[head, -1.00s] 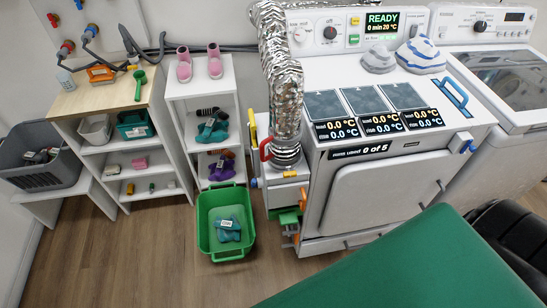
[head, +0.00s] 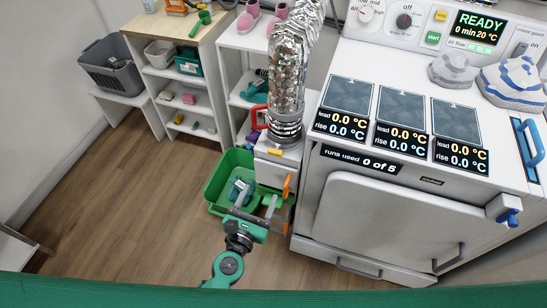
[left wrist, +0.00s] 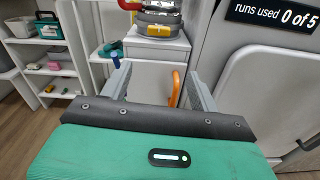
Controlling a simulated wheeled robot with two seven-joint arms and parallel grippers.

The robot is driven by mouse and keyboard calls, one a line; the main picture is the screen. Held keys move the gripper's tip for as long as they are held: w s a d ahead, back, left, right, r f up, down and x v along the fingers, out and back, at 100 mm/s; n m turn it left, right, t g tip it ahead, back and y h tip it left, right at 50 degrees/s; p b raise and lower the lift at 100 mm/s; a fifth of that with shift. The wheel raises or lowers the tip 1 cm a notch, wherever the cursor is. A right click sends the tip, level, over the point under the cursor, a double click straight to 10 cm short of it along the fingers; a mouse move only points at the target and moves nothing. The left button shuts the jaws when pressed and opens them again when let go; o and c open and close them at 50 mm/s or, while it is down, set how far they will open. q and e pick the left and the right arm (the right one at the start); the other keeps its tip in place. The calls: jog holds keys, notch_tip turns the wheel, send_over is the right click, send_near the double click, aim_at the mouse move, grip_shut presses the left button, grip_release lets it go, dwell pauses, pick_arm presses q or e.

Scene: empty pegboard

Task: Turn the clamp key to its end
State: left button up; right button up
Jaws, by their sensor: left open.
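A silver foil duct (head: 287,65) comes down to a grey clamp band (head: 284,133) on a white box beside the large white machine. A small yellow piece (head: 275,152) sits low at the band's front; it also shows in the left wrist view (left wrist: 158,30). A red handle (head: 258,117) stands left of the band. I cannot tell for certain which piece is the clamp key. An orange handle (head: 287,187) is on the box's front, partly between my fingers in the left wrist view (left wrist: 175,88). My left gripper (head: 256,198) is open and empty, below the band. My right gripper is out of view.
A green bin (head: 216,188) with a teal item stands on the floor behind my left gripper. White shelves (head: 243,62) stand left of the duct. The machine's front door (head: 395,220) is close on the right. Floor at the left is clear.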

aim_at(274, 154)
pick_arm(q)
jog(key=shift+n, duration=0.5)
jog(key=x, duration=0.4)
jog(key=r+p+x, duration=0.1)
jog(key=x, duration=0.4)
jog(key=r+p+x, duration=0.1)
jog(key=x, duration=0.3)
jog(key=shift+w, duration=0.45)
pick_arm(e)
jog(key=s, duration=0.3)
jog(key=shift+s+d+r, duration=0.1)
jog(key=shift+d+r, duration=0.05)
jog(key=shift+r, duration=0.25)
pick_arm(q)
jog(key=shift+c, duration=0.2)
jog(key=c, duration=0.9)
